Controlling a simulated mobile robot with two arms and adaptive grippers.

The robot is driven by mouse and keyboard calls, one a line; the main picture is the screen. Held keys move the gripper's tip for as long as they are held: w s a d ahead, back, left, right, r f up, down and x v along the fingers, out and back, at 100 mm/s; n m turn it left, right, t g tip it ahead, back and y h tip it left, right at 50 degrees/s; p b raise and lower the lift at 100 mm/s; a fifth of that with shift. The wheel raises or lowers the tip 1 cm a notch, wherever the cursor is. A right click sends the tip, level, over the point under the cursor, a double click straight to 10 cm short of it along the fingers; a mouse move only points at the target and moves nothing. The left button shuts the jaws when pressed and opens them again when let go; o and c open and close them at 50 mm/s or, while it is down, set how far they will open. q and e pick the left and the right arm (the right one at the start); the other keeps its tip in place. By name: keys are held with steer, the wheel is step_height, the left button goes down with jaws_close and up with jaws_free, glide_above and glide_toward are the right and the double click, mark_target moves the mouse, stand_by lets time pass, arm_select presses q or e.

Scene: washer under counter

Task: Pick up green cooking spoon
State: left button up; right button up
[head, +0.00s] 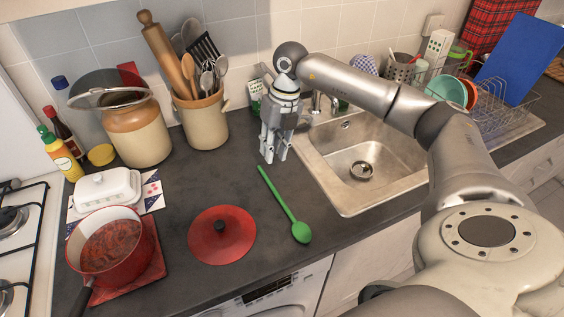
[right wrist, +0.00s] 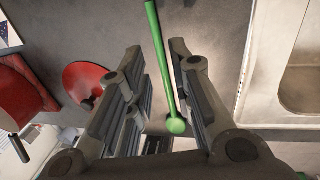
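The green cooking spoon (head: 286,208) lies flat on the dark countertop, between the red lid and the sink. Its bowl end points toward the counter's front edge. My right gripper (head: 273,158) is above the counter, near the far handle end of the spoon, fingers pointing down. In the right wrist view the spoon (right wrist: 163,65) shows between the two separated fingers (right wrist: 165,75), with a gap on both sides. The right gripper is open and holds nothing. My left gripper is not in view.
The sink (head: 350,165) is right of the spoon. A red lid (head: 222,250) lies to its left, with a red pot (head: 112,250) of food beyond. A utensil crock (head: 203,120) stands at the back. The counter around the spoon is clear.

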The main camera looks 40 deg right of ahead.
mark_target(268, 179)
steer(key=shift+s+a+f, duration=0.1)
steer(key=shift+a+f, duration=0.15)
steer(key=shift+f, duration=1.15)
steer(key=f+p, duration=0.1)
steer(key=f, duration=0.1)
steer(key=a+f+p, duration=0.1)
steer(key=f, duration=0.1)
steer(key=shift+a, duration=0.15)
steer(key=shift+a+f+p, duration=0.1)
steer(key=shift+f+p, duration=0.2)
steer(key=shift+p, duration=0.05)
steer(key=shift+f, duration=0.25)
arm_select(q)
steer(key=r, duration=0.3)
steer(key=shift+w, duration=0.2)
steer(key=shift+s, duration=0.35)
arm_select(e)
jaws_close()
